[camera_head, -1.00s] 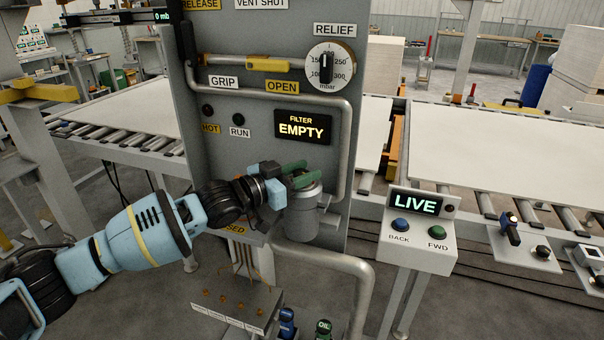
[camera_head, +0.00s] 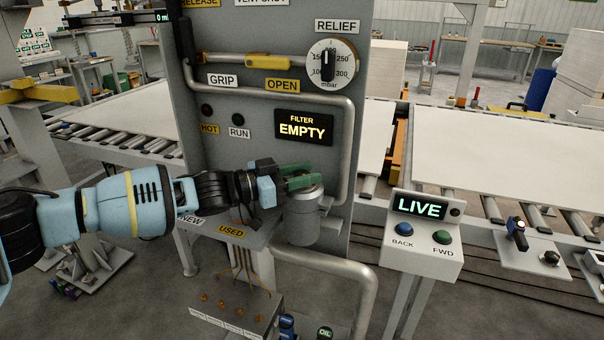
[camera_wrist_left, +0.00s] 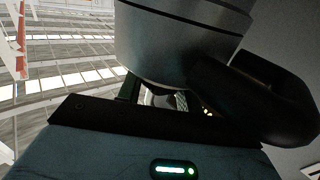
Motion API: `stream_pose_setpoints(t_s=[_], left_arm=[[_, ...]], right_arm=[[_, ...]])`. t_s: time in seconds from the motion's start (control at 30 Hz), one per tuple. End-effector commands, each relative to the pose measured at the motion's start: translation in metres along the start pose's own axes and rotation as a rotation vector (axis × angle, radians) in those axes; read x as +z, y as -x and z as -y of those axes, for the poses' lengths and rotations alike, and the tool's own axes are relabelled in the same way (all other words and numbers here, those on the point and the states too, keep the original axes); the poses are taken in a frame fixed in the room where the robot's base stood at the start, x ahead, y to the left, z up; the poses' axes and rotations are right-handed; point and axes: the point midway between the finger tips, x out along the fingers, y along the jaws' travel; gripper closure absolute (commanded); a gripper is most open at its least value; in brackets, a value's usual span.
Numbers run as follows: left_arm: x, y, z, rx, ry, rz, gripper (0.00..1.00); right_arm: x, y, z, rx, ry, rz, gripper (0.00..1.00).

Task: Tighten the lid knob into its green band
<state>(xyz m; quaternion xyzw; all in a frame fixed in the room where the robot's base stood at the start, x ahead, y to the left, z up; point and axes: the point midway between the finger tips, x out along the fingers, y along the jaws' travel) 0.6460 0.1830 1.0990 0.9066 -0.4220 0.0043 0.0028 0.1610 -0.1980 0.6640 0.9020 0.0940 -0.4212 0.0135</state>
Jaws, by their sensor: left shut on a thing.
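The grey filter canister (camera_head: 304,217) stands upright against the front of the grey panel. My left gripper (camera_head: 301,178) reaches in from the left, with its green fingers across the canister's lid. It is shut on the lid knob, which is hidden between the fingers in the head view. In the left wrist view the canister (camera_wrist_left: 180,45) looms large and close, and part of a green finger (camera_wrist_left: 128,88) shows beneath it. I cannot make out the knob's green band or where the knob points. My right gripper is not in view.
A filter display (camera_head: 303,126) above the canister reads EMPTY. A bent grey pipe (camera_head: 346,150) runs close to the canister's right. A tray (camera_head: 215,232) labelled NEW and USED sits at lower left. A control box (camera_head: 423,233) reading LIVE stands at right.

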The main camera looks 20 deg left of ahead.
Motion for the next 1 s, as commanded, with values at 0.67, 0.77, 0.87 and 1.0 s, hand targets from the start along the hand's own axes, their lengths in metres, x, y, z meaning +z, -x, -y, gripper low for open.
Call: stream_pose_setpoints(t_s=[0.67, 0.77, 0.87, 1.0], left_arm=[[0.0008, 0.0002, -0.0029, 0.1, 0.001, 0.008, 0.58], [0.0007, 0.0006, -0.002, 0.098, 0.001, 0.008, 0.45], [0.0006, 0.001, -0.0012, 0.096, 0.0, 0.008, 0.43], [0.0004, 0.0014, -0.0004, 0.094, 0.0, 0.008, 0.43]], right_arm=[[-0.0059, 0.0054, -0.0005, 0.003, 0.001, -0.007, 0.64], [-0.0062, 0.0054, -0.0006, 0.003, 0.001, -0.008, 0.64], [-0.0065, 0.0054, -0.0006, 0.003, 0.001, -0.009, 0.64], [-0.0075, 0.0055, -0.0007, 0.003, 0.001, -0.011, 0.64]])
